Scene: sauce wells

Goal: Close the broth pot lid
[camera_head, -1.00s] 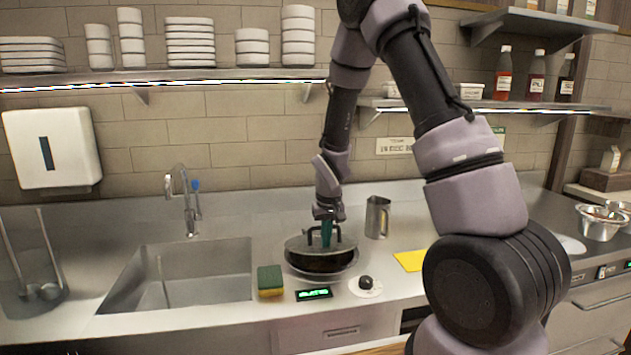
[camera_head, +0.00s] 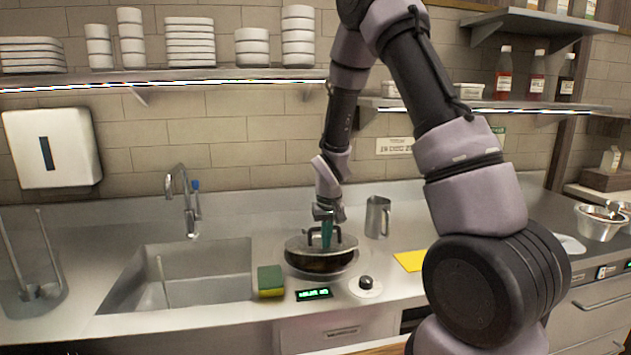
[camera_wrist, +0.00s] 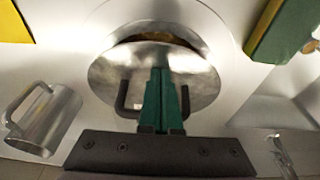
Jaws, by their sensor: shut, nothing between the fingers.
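The broth pot (camera_head: 322,268) sits on the counter right of the sink. Its round metal lid (camera_head: 296,243) has a dark bracket handle. A dark brown band shows under the lid's front edge. In the wrist view the lid (camera_wrist: 112,72) covers most of the pot, and a brown crescent of the inside shows along its upper edge. My gripper (camera_head: 327,243) points down over the lid at the handle. Its green fingers (camera_wrist: 160,75) are shut with nothing between them, between the handle's two uprights. Whether they touch the lid or handle is unclear.
A green and yellow sponge (camera_head: 270,281) and small display (camera_head: 314,294) are in front of the pot, with a black-knobbed dial (camera_head: 366,283). A metal jug (camera_head: 377,217) stands behind right. A yellow sheet (camera_head: 409,260) lies right. The sink (camera_head: 200,278) is left.

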